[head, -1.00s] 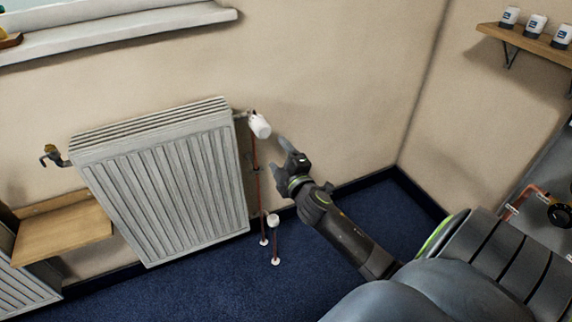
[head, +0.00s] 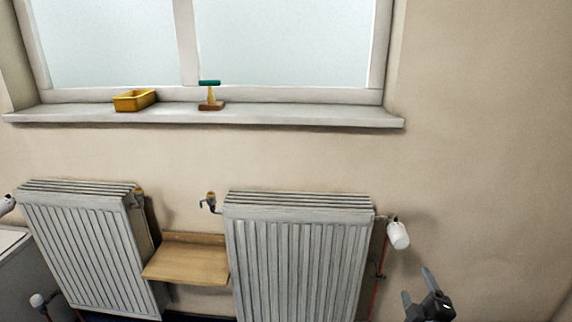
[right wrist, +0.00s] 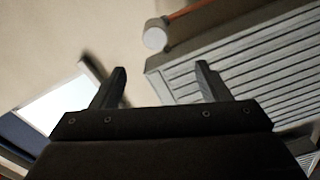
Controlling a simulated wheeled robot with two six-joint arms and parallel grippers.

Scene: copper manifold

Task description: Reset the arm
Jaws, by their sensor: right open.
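My right gripper (head: 420,290) shows at the bottom right of the head view, below and to the right of the white valve head (head: 398,234) on the right radiator (head: 300,262). Its two fingers are apart. In the right wrist view the gripper (right wrist: 157,82) is open, with nothing between its fingers. There the white valve head (right wrist: 156,36) and the ribbed radiator (right wrist: 240,60) lie beyond the fingers, not touching them. My left gripper is not in view.
A left radiator (head: 85,245) stands beside a small wooden shelf (head: 187,262). A windowsill (head: 300,115) above carries a yellow tray (head: 134,100) and a green-topped tool (head: 210,96). A copper pipe (head: 379,270) runs down beside the right radiator. The wall right of the valve head is clear.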

